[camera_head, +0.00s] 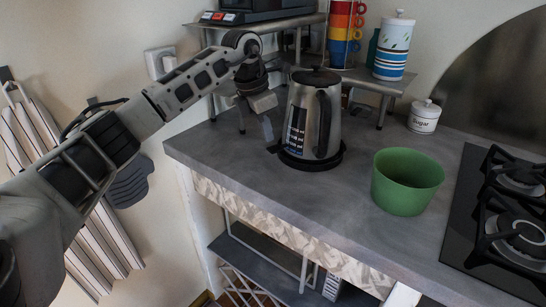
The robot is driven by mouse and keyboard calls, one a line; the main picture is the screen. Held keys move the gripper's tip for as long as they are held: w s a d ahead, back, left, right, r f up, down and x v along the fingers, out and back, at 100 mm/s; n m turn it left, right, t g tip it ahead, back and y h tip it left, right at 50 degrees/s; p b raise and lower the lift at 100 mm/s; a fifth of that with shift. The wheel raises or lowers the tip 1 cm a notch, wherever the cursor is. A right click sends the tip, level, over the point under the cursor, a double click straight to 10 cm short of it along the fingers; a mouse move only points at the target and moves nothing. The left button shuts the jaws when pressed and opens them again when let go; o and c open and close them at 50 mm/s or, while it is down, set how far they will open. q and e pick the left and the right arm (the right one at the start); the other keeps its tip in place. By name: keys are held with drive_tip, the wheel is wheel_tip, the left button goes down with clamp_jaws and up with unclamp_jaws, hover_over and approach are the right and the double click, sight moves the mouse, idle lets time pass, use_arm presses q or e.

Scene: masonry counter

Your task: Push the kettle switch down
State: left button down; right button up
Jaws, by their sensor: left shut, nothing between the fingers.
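The steel kettle (301,106) with a black lid and black handle stands upright on its round black base (320,164) on the grey counter. The handle faces the front right. A small dark tab (274,148) sticks out at the base's left side; it may be the switch, but its position up or down is too small to tell. My left gripper (267,130) is shut and empty, pointing down just left of the kettle, above and close to that tab. Whether it touches anything cannot be told. My right gripper is not in view.
A green bowl (406,183) stands right of the kettle, with a black gas hob (500,225) beyond it. A raised shelf (362,78) behind carries stacked cups (345,32) and a striped canister (393,48). A sugar jar (424,117) stands at the back. The front counter is clear.

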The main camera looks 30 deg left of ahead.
sight(270, 149)
use_arm(q)
drive_tip(key=shift+b+x, duration=0.55)
drive_tip(key=shift+x, duration=0.55)
drive_tip(key=shift+f+b, duration=0.55)
drive_tip(key=shift+f, duration=0.45)
drive_tip(key=shift+s+a+r+p, duration=0.25)
drive_tip(key=shift+s+a, duration=0.2)
drive_tip(key=shift+s, duration=0.2)
drive_tip(key=shift+s+a+r+p, duration=0.25)
drive_tip(key=shift+s+a, duration=0.15)
drive_tip(key=shift+s, duration=0.3)
drive_tip(key=v, duration=1.6)
drive_tip(key=shift+w+d, duration=0.1)
